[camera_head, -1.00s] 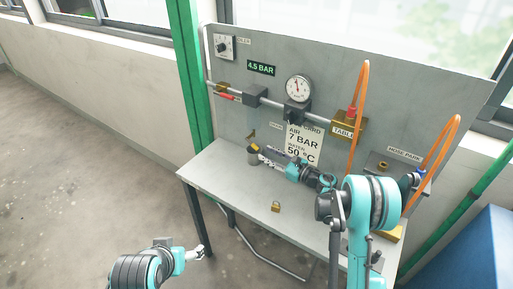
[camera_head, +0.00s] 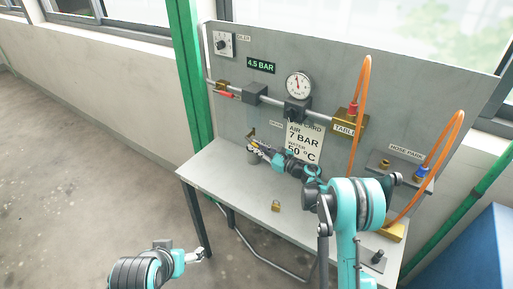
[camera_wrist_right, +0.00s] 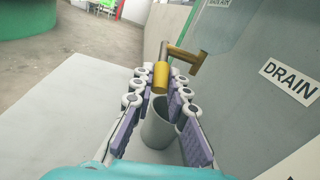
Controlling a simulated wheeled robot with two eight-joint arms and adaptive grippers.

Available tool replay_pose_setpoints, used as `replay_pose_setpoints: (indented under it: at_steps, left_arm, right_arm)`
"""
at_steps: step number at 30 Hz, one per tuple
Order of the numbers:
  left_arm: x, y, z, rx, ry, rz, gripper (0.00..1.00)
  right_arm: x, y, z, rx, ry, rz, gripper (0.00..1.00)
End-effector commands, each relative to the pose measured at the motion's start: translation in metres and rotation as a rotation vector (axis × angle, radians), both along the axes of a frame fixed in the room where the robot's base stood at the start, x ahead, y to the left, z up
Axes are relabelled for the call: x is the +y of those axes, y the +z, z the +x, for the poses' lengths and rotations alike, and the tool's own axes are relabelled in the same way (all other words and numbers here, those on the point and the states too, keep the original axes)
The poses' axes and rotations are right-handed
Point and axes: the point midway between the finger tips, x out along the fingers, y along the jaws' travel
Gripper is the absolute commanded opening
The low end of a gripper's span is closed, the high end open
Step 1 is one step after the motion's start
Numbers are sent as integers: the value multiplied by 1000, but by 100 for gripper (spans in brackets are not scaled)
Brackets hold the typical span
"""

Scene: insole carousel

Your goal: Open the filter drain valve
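The drain valve (camera_wrist_right: 161,76) is a brass body with a brass lever (camera_wrist_right: 187,58) angled to the right, close to the DRAIN label (camera_wrist_right: 290,80) on the panel. In the head view the valve (camera_head: 251,133) is small, at the panel's lower left. My right gripper (camera_head: 259,147) is open, just in front of it. In the wrist view the right gripper's (camera_wrist_right: 161,92) fingers stand apart on either side of the valve body; contact cannot be told. A grey cup (camera_wrist_right: 158,128) stands below the valve. My left gripper (camera_head: 200,256) hangs low, away from the bench; its fingers are too small to read.
The grey bench (camera_head: 228,185) carries a brass padlock (camera_head: 276,206). A gauge (camera_head: 298,87) and pipework are on the panel above. Orange hoses (camera_head: 361,100) loop at the right, near a hose park shelf (camera_head: 400,169). The bench's front left is clear.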

Motion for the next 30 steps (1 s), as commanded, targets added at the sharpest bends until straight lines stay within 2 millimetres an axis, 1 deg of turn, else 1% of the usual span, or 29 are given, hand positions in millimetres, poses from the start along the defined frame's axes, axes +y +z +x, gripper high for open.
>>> replay_pose_setpoints:
  at_steps: [3, 9, 11, 15, 23, 24, 26, 27, 30]
  left_arm:
    - [0, -4, 0, 0, 0, 0, 79]
    - [0, -31, 0, 0, 0, 0, 79]
    - [0, -35, 0, 0, 0, 0, 79]
    - [0, -38, 0, 0, 0, 0, 79]
    - [0, -36, 0, 0, 0, 0, 79]
    - [0, -36, 0, 0, 0, 0, 79]
    - [0, -36, 0, 0, 0, 0, 79]
    - [0, -37, 0, 0, 0, 0, 79]
    - [0, -37, 0, 0, 0, 0, 79]
  right_arm:
    - [1, -3, 0, -8, 1, 12, 0]
    - [4, -13, 3, -86, 2, 122, 0]
    - [6, -14, 4, -110, 2, 154, 0]
    - [7, -12, 5, -143, 1, 197, 0]
    - [7, -11, 5, -147, 1, 201, 0]
    - [7, -11, 5, -146, 1, 200, 17]
    - [7, -11, 5, -146, 1, 200, 33]
    - [6, -11, 5, -146, 1, 200, 36]
    - [6, -11, 5, -145, 1, 201, 36]
